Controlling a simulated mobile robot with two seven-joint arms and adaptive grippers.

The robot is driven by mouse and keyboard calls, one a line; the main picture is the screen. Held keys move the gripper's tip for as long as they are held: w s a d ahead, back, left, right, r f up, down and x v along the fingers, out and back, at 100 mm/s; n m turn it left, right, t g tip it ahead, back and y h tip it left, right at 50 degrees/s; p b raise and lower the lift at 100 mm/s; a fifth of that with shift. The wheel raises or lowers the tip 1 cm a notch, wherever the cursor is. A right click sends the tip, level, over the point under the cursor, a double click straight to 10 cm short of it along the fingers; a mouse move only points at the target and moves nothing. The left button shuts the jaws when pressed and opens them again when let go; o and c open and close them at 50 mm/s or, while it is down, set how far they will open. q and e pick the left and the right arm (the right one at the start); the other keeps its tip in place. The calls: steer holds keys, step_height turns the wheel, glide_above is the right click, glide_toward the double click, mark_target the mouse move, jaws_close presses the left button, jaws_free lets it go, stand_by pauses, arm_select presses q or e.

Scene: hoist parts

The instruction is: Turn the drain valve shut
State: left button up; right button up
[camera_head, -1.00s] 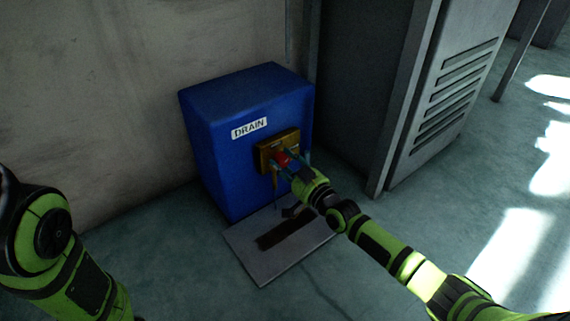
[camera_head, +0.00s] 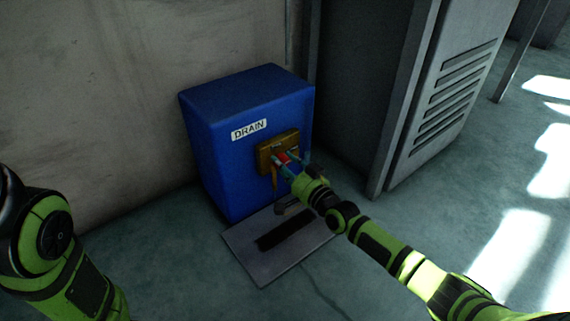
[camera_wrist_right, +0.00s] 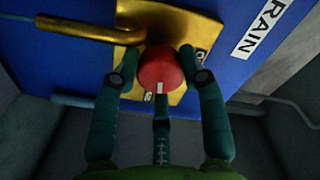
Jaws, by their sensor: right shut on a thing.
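The drain valve is a red round knob (camera_wrist_right: 160,68) on a brass plate (camera_wrist_right: 188,28). In the head view the red knob (camera_head: 282,158) shows small on the front of the blue box (camera_head: 222,165), below its DRAIN label (camera_head: 249,130). My right gripper (camera_wrist_right: 158,66) is shut on the knob, with dark teal fingers on both sides and a third below. A white mark on the knob points down in the wrist view, near a small label on the plate. Another small label is partly hidden by a finger. My left gripper is out of view; only my left arm shows.
A brass spout (camera_wrist_right: 85,29) sticks out from the plate beside the knob. A grey floor plate with a dark slot (camera_head: 260,268) lies before the box. A grey louvred cabinet (camera_head: 440,110) stands to the right. A wall (camera_head: 90,90) is behind.

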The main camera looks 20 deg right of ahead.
steer(key=shift+s+a+f+m, duration=0.1)
steer(key=shift+a+f+m, duration=0.1)
steer(key=shift+m, duration=0.4)
steer(key=shift+s+a+f+m, duration=0.1)
steer(key=shift+a+m, duration=0.05)
steer(key=shift+m, duration=0.45)
steer(key=o, duration=1.1)
steer(key=shift+o, duration=0.2)
steer(key=shift+w+r, duration=0.1)
steer(key=shift+d, duration=0.15)
steer(key=v, duration=1.2)
steer(key=shift+r, duration=0.1)
